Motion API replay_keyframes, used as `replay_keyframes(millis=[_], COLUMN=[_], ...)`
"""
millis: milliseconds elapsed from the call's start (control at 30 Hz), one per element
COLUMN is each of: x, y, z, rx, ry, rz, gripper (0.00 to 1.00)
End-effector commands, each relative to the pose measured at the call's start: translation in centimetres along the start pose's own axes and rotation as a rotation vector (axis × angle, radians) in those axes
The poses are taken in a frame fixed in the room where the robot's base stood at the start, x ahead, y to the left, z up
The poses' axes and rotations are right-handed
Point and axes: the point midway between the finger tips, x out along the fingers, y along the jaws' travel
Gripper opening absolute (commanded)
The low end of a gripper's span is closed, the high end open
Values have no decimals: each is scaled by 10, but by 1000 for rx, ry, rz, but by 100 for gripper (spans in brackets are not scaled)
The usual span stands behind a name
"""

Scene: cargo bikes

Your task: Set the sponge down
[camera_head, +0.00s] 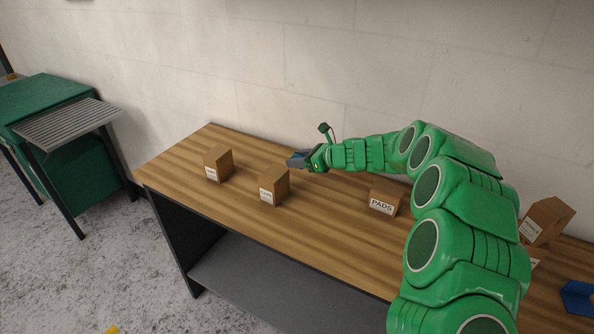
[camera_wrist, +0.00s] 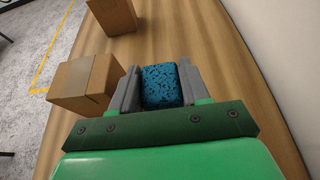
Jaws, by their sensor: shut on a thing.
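A blue speckled sponge (camera_wrist: 162,86) sits between the two grey fingers of my gripper (camera_wrist: 160,88) in the wrist view. My gripper is shut on it. In the head view my gripper (camera_head: 298,160) reaches over the back part of the wooden bench (camera_head: 240,222), behind a cardboard box. The sponge is hardly visible there. I cannot tell whether the sponge touches the bench top or is held just above it.
A cardboard box (camera_head: 273,187) stands close to my gripper, on its left in the wrist view (camera_wrist: 85,85). Another box (camera_head: 217,164) stands farther left. A box marked PADS (camera_head: 384,201) stands right. Stacked boxes (camera_head: 545,220) and a blue item (camera_head: 577,297) are far right.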

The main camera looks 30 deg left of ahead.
Motion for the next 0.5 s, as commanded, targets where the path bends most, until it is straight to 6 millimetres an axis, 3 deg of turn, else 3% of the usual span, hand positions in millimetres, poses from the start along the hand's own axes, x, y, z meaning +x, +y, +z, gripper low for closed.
replay_keyframes(millis=[200, 500], x=[18, 27], y=[-11, -18], z=[-15, -22], rx=[1, 1], ry=[1, 0], rz=[3, 2], gripper=[17, 17])
